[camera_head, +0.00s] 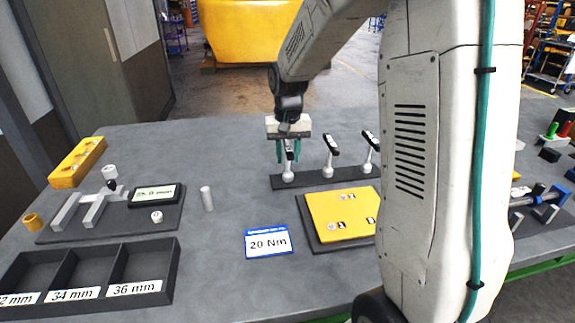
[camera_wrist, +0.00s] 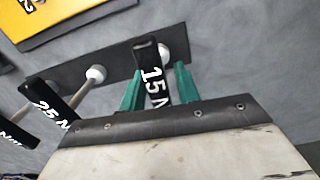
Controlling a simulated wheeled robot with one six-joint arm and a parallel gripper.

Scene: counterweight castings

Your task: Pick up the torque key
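Three torque keys with black, labelled handles and pale round ends stand in a row on a dark rack (camera_head: 310,178). The left key in the head view (camera_head: 289,165) reads "15 N" in the wrist view (camera_wrist: 152,75). The middle key (camera_head: 329,158) reads "25 N" in the wrist view (camera_wrist: 50,104). The third key (camera_head: 369,152) has a label too cut off to read in the wrist view (camera_wrist: 15,133). My gripper (camera_head: 288,155) is over the left key, its green fingers (camera_wrist: 159,78) on either side of the handle. They look open, with small gaps beside it.
A blue-edged card (camera_head: 268,243) reads "20 Nm". A yellow plate (camera_head: 342,213) lies in front of the rack. To the left are a gauge fixture with a display (camera_head: 155,195), a grey pin (camera_head: 207,199) and a labelled dark tray (camera_head: 118,270). Bare table lies left of the rack.

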